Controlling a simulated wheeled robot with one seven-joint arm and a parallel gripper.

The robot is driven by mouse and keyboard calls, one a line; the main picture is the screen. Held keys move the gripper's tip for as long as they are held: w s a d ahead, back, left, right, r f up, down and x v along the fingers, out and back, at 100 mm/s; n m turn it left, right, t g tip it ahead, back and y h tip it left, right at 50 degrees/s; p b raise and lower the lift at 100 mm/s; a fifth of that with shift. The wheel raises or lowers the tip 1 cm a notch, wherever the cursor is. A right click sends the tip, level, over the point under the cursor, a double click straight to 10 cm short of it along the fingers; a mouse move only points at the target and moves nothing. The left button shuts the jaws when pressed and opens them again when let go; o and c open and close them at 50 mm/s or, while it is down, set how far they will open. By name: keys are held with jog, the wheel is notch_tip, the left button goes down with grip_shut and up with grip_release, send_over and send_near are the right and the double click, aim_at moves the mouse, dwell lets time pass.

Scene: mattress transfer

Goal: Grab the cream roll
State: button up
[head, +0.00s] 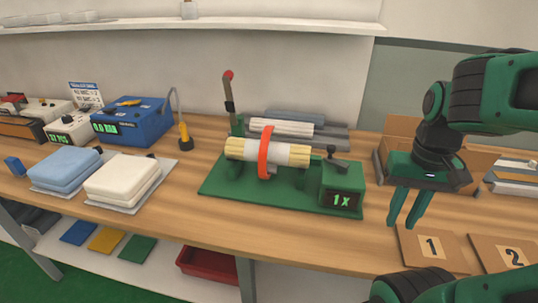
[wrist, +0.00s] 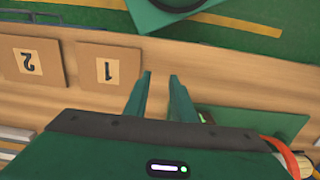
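A cream roll (head: 290,153) with yellowish ends lies across the green stand (head: 220,185) in the middle of the bench, with an orange band around it. In the wrist view, part of the cream roll (wrist: 308,155) and the orange band (wrist: 283,155) show at the lower right corner. My gripper (head: 403,223) points down, to the right of the stand and apart from the roll. In the wrist view my gripper (wrist: 160,78) has its two fingers apart with nothing between them.
A green box reading "1 x" (head: 342,190) is at the stand's right end. A red-topped lever (head: 230,95) rises at its left. Boards 1 (head: 432,247) and 2 (head: 512,252) lie near the front edge. Folded blue (head: 65,168) and cream (head: 122,178) pads lie left.

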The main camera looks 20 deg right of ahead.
jog(key=o, duration=1)
jog(key=shift+n+t+h, duration=0.3)
jog(key=shift+n+t, duration=0.3)
jog(key=shift+n, duration=0.2)
jog(key=w, duration=0.1)
jog(key=w+a, duration=0.1)
jog(key=w, duration=0.2)
jog(key=shift+a+r, duration=0.2)
jog(key=shift+r, duration=0.1)
jog(key=shift+o, duration=0.8)
jog(key=w+a+n+t, duration=0.1)
jog(key=w+a+n, duration=0.1)
jog(key=w, duration=0.4)
jog(key=shift+w+a+r+t, duration=0.25)
jog(key=shift+a+t, duration=0.15)
jog(key=shift+a, duration=0.5)
jog(key=w+a+t, duration=0.1)
jog(key=w+a, duration=0.4)
jog(key=m+t+y, duration=0.2)
jog(key=m+y, duration=0.8)
jog(key=m, duration=1)
send_near(278, 144)
jog(key=shift+s+a+f, duration=0.15)
jog(key=shift+s+f, duration=0.1)
jog(key=shift+f, duration=0.6)
jog(key=shift+w+d+r+m+y, duration=0.1)
jog(key=shift+d+r+m+y, duration=0.15)
jog(key=shift+d+m+y, duration=0.35)
jog(key=shift+r+x, duration=0.2)
jog(key=shift+x, duration=5.35)
